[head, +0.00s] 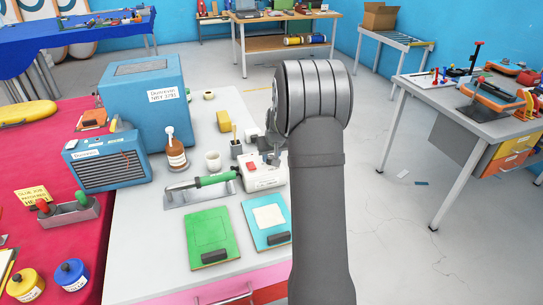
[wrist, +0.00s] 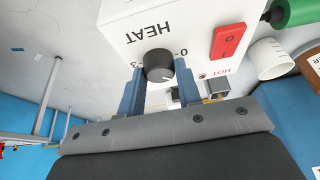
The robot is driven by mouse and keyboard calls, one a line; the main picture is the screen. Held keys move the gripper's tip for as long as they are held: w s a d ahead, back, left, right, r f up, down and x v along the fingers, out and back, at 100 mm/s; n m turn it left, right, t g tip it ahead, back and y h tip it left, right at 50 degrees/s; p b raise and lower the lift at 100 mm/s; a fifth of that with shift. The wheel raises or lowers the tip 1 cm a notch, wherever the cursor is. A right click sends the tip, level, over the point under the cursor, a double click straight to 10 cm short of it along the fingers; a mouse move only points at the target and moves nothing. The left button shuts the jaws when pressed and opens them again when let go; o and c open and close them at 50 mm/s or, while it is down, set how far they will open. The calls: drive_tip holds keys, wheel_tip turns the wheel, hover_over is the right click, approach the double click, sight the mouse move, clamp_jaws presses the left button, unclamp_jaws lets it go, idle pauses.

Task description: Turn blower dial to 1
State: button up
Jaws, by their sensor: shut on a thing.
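The blower is a white box (head: 264,180) on the grey table in the head view, with a red rocker switch (wrist: 228,40) on its face. In the wrist view its face shows upside down, lettered HEAT, with a round black dial (wrist: 158,62) near its edge. A 3 shows left of the dial and a 0 right of it; the other marks are hidden or too small. My gripper (wrist: 158,88) has its two blue fingers on opposite sides of the dial, shut on it. Where the pointer line aims is hard to tell. In the head view my arm mostly hides the gripper.
Green (head: 211,233) and blue (head: 262,219) boards lie in front. The floor right of the table is mostly clear.

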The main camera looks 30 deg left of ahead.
drive_tip(key=shift+m+h, duration=0.4)
drive_tip(key=shift+m, duration=0.8)
drive_tip(key=shift+s, duration=0.1)
drive_tip(key=o, duration=1)
drive_tip(key=shift+c, duration=0.2)
drive_tip(key=v, duration=1.7)
drive_tip(key=shift+s, duration=0.4)
drive_tip(key=shift+a, duration=0.15)
